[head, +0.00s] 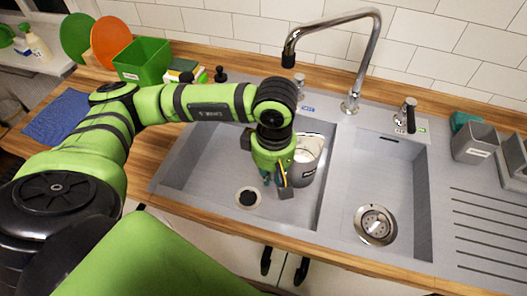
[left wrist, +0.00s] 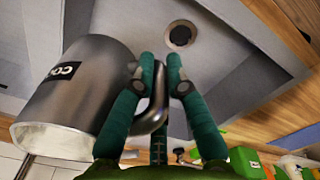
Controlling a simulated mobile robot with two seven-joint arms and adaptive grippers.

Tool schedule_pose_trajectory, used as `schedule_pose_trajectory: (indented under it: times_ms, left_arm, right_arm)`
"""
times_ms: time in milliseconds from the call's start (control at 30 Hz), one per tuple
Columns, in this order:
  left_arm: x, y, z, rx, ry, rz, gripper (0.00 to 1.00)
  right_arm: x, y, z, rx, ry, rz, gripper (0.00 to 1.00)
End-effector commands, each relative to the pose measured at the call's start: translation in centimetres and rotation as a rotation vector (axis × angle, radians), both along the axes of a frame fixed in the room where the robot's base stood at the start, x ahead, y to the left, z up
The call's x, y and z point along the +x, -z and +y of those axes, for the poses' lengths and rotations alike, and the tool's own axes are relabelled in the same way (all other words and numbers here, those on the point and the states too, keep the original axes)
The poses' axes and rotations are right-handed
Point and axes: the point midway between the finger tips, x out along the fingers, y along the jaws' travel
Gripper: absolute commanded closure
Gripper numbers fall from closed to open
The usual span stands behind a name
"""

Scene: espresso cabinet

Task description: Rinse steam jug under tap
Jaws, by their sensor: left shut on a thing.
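The dark grey steam jug (head: 303,172) hangs over the left sink basin, close to the divider. Its pale inside shows through the open top in the head view. My left gripper (left wrist: 160,78) is shut on the jug's handle. In the head view, my left gripper (head: 275,184) is at the jug's left, partly hidden by my own wrist. The tap (head: 366,60) arches above the sink, with its spout over the left basin, behind and above the jug. No water stream shows.
The grey sink has a left basin with a dark drain (head: 248,197) and a right basin with a metal strainer (head: 375,224). A tap lever (head: 405,115) stands behind the right basin. A green box (head: 142,62) is at the back left, a grey holder (head: 474,143) at right.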

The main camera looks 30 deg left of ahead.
Motion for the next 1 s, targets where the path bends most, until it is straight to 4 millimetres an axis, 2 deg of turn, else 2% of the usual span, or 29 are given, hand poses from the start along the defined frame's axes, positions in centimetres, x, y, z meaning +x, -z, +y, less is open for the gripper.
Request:
schedule_pose_trajectory:
  times_ms: [100, 400, 600, 800, 1000]
  left_arm:
    - [-0.7, -0.3, 0.0, -0.001, -0.217, 0.002, 1.0]
    - [-2.4, -0.3, -0.1, -0.001, -0.782, 0.0, 1.0]
    - [-3.3, -0.3, -0.1, -0.003, -1.097, -0.001, 1.0]
    - [-3.8, -0.2, -0.2, -0.005, -1.267, -0.001, 1.0]
    - [-3.4, 0.0, -0.2, -0.006, -1.306, -0.003, 1.0]
  right_arm:
    - [-0.1, -1.4, 0.2, 0.003, -0.001, 0.002, 0.6]
    - [-0.2, -3.8, -0.6, -0.008, -0.004, 0.002, 0.6]
    - [-0.2, -4.9, -0.9, -0.012, -0.003, 0.003, 0.6]
    - [-0.2, -5.4, -0.9, -0.012, -0.001, 0.003, 0.6]
    - [-0.2, -5.4, -0.9, -0.012, -0.001, 0.003, 0.6]
